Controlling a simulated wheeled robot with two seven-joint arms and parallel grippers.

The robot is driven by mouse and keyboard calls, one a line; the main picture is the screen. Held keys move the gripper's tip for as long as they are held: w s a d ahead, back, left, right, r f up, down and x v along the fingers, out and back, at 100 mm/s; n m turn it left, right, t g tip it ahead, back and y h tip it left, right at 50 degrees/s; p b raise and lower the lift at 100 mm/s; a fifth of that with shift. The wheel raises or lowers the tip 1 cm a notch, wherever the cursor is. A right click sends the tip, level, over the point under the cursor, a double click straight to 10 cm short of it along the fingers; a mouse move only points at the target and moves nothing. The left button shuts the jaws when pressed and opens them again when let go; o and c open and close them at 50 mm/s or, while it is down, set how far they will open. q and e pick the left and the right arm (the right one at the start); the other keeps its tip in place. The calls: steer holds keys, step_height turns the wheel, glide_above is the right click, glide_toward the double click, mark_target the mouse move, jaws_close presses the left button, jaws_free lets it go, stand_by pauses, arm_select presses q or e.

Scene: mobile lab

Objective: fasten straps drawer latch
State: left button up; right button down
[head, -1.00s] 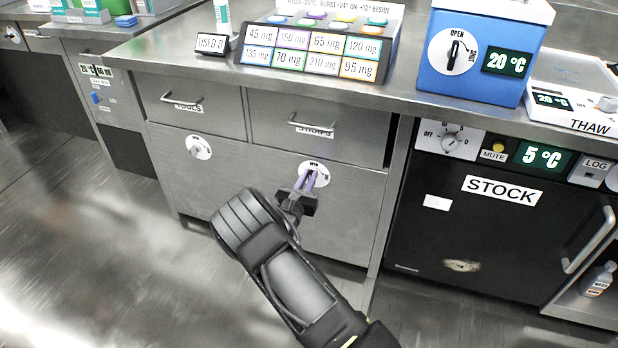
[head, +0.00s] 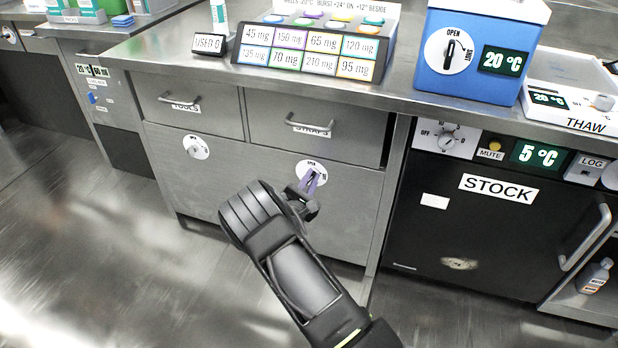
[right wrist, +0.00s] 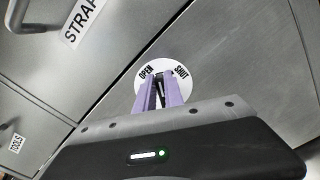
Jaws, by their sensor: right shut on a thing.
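The straps drawer (head: 316,128) is closed, with a bar handle and a STRAPS label; the label also shows in the right wrist view (right wrist: 82,20). Its latch, a white round dial (head: 318,166), sits on the panel below. In the right wrist view the dial (right wrist: 182,84) reads OPEN on the left and SHUT on the right. My right gripper (head: 308,182) is shut on the latch knob, its purple fingers (right wrist: 160,92) pointing at the dial between the two words. The fingers mostly hide the knob, so its exact setting is unclear. My left gripper is not in view.
The tools drawer (head: 190,100) is closed, with its own latch dial (head: 196,147) to the left. The counter above holds a dose rack (head: 310,58) and a blue box (head: 470,75). The black STOCK fridge (head: 480,235) stands at right. The floor in front is clear.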

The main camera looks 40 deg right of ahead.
steer(key=m, duration=0.2)
steer(key=shift+s+d+f+m, duration=0.2)
steer(key=shift+f+m, duration=0.1)
steer(key=shift+m, duration=0.1)
steer(key=shift+s+d+f+m+b, duration=0.1)
steer(key=shift+f+m+b, duration=0.2)
steer(key=shift+m+b, duration=0.8)
steer(key=shift+s+f+m+b, duration=0.1)
steer(key=shift+f+m+b, duration=0.25)
steer(key=shift+m, duration=1.5)
steer(key=shift+s+d+f+m+b, duration=0.1)
steer(key=shift+f+m+b, duration=0.4)
steer(key=shift+m, duration=0.95)
steer(key=shift+a+r, duration=0.1)
steer(key=shift+r, duration=0.1)
steer(key=c, duration=1.4)
jaws_free()
steer(key=shift+c, duration=0.2)
